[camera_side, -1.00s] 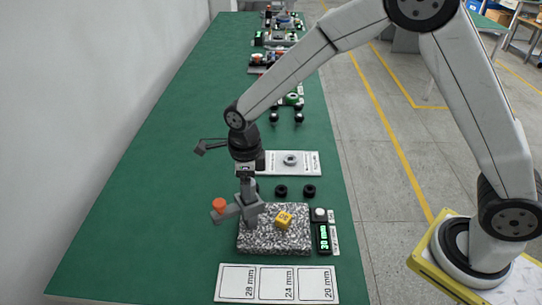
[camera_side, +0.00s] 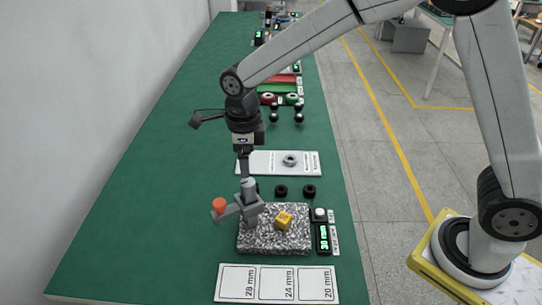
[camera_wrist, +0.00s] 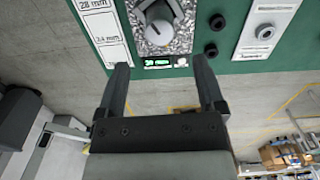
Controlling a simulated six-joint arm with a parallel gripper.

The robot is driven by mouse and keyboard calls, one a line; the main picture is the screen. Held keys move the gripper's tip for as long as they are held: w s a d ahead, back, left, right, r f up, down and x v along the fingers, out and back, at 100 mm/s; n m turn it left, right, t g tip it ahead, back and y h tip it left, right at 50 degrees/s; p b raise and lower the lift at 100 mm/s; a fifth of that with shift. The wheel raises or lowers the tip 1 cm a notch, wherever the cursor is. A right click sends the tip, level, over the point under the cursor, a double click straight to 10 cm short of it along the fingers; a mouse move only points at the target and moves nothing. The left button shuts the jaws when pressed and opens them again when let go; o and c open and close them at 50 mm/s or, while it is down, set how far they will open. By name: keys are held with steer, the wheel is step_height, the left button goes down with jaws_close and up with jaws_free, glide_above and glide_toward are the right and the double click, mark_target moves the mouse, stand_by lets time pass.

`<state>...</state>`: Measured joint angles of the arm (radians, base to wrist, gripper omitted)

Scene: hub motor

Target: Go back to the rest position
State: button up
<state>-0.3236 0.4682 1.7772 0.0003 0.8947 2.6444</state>
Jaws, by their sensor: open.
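My gripper (camera_side: 244,165) is in the air above the grey measuring stand (camera_side: 248,205), clear of it. In the wrist view my gripper (camera_wrist: 162,78) has its two dark fingers wide apart, with nothing between them. The stand is on a speckled granite plate (camera_side: 262,243) and has an orange knob (camera_side: 218,204) at its left. A yellow block (camera_side: 284,219) sits on the plate just right of the stand. In the wrist view the top of the stand (camera_wrist: 157,25) shows ahead of the fingers.
A display (camera_side: 323,238) reading 30 mm stands right of the plate. A card with 28, 24 and 20 mm fields (camera_side: 276,284) lies in front. Two black rings (camera_side: 281,191) and a white panel with a grey ring (camera_side: 258,163) lie behind. The left of the green table (camera_side: 130,220) is clear.

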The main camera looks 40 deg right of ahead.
steer(key=shift+d, duration=0.15)
steer(key=s+d+f+n+t, duration=0.2)
steer(key=s+d+n, duration=1.2)
steer(key=n, duration=1.2)
steer(key=shift+s+f+n+t, duration=0.3)
steer(key=shift+s+f, duration=0.1)
steer(key=shift+s, duration=0.1)
